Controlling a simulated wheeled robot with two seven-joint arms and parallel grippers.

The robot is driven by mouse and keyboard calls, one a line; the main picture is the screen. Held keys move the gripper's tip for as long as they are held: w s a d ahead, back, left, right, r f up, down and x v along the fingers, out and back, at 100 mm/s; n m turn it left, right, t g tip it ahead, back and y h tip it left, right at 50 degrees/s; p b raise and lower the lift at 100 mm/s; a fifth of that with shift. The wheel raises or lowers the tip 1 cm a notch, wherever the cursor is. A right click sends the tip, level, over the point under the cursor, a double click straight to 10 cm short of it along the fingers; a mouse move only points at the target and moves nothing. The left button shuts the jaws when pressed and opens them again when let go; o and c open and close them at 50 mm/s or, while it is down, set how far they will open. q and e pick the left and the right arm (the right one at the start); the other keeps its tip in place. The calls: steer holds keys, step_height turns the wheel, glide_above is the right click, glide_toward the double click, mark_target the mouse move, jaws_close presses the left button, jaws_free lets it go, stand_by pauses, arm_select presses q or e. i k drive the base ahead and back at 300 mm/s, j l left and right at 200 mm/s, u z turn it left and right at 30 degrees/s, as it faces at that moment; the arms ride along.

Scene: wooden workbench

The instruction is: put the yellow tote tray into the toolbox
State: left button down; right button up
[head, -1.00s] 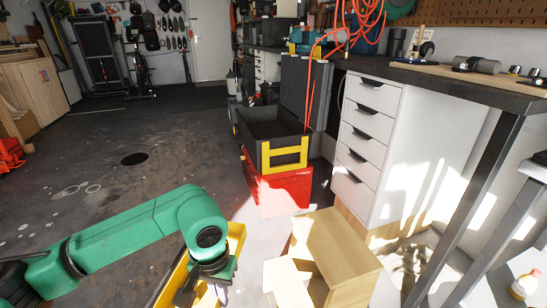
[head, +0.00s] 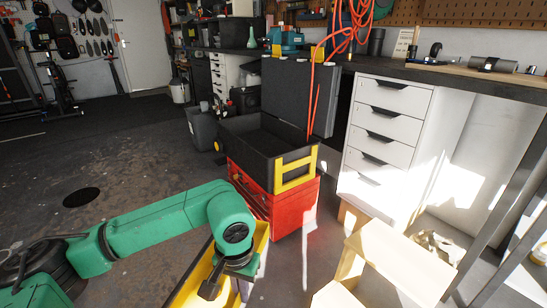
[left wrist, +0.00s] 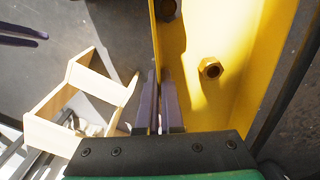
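The yellow tote tray (head: 196,277) is at the bottom of the head view, partly hidden by my left arm; its yellow inside also shows in the left wrist view (left wrist: 235,40). A hex nut (left wrist: 210,68) shows inside it. My left gripper (left wrist: 160,78) has its purple fingers close together, one on each side of the tray's thin edge. The toolbox (head: 245,149) is black with a yellow front handle, its lid (head: 291,97) raised. The visible part of its inside looks empty. My right gripper (left wrist: 22,36) shows at the left wrist view's edge, its fingers slightly apart.
The toolbox stands on a red chest (head: 299,207). A pale wooden step stool (head: 392,262) stands right of the tray. A white drawer unit (head: 385,135) and the workbench (head: 460,80) are on the right. Open floor lies to the left.

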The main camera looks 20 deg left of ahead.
mark_target(267, 148)
steer(key=i+j+z, duration=0.1)
steer(key=j, duration=0.25)
steer(key=i+j+z, duration=0.1)
steer(key=i+j, duration=0.3)
steer(key=j, duration=0.3)
steer(key=i+j+z, duration=0.15)
steer(key=j, duration=0.2)
steer(key=i+j+z, duration=0.1)
steer(key=j, duration=0.25)
steer(key=i+j+z, duration=0.1)
steer(key=j, duration=0.3)
steer(key=i+j+z, duration=0.1)
steer(key=j, duration=0.3)
steer(key=i, duration=0.1)
